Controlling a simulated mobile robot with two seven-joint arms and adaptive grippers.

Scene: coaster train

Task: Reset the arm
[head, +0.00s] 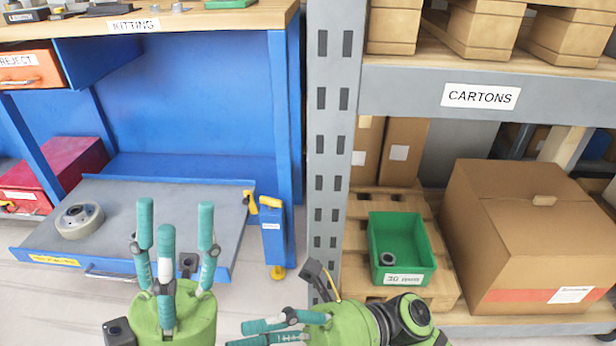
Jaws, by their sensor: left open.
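My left gripper (176,238) is at the lower left of the head view. It has a green body with teal fingers that point up and stand apart. It is open, with nothing seen between the fingers. My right gripper (262,332) is at the bottom centre, lying sideways with teal fingers pointing left. Part of it is cut off by the bottom edge, and I cannot tell how far its fingers are spread.
A grey rack post (333,130) stands in the middle. A green bin (424,258) holds a dark ring (388,259). A large carton (520,235) is at right.

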